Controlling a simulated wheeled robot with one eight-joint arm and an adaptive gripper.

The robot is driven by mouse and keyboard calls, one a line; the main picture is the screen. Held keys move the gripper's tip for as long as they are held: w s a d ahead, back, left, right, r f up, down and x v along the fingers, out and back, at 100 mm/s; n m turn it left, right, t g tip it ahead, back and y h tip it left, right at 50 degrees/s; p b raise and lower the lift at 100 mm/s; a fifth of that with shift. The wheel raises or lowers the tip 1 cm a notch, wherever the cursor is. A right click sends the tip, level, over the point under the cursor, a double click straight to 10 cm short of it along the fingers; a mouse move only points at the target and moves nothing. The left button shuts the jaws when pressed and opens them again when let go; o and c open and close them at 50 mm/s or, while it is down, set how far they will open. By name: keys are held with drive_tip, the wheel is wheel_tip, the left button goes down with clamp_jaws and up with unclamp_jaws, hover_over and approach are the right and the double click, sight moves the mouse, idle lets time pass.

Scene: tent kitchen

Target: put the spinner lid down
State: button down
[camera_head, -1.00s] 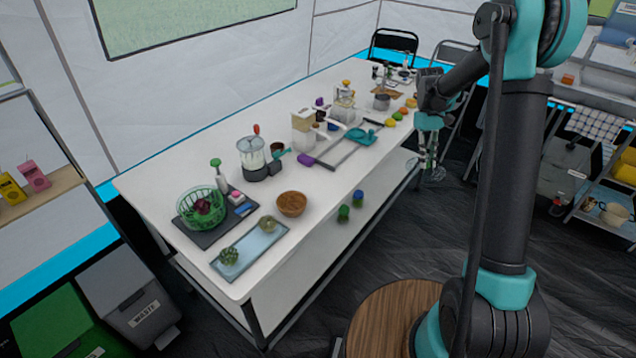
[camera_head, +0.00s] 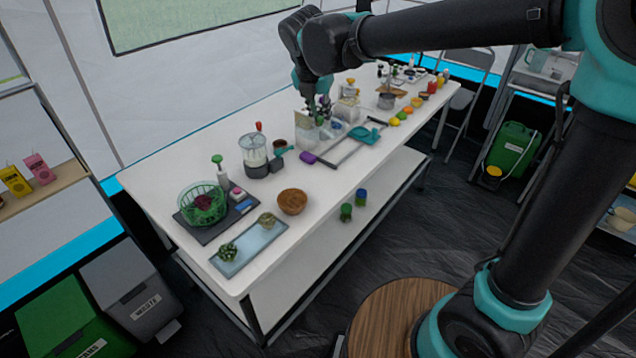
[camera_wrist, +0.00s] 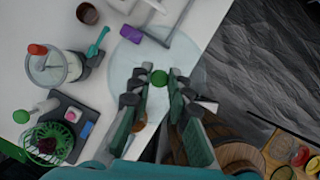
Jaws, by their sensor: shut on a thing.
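My gripper (camera_wrist: 160,86) is shut on the round green knob (camera_wrist: 160,77) of the spinner lid. The lid (camera_wrist: 122,60) is a clear, faintly bluish disc around the fingertips in the wrist view. It is held above the table, overlapping its edge in that view. In the head view my gripper (camera_head: 318,108) points down in front of the middle of the table; the lid is hard to make out there. The green spinner basket (camera_head: 203,205), holding something dark red, stands on a dark board at the near left end. It also shows in the wrist view (camera_wrist: 36,146).
The white table (camera_head: 165,160) carries a blender (camera_head: 255,158), a wooden bowl (camera_head: 292,203), a blue tray (camera_head: 243,249), a purple item (camera_head: 308,158) and a teal item (camera_head: 362,134). Bare table lies along the left back edge and beside the wooden bowl.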

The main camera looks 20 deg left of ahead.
drive_tip(key=shift+s+a+n, duration=0.25)
drive_tip(key=shift+s+n, duration=0.05)
wheel_tip(320, 180, down, 20)
drive_tip(key=shift+r, duration=0.2)
drive_tip(key=shift+f, duration=0.15)
drive_tip(key=c, duration=1.4)
unclamp_jaws()
drive_tip(key=shift+c, duration=0.2)
drive_tip(key=v, duration=1.2)
drive_tip(key=shift+w+d, duration=0.1)
drive_tip(key=shift+d, duration=0.05)
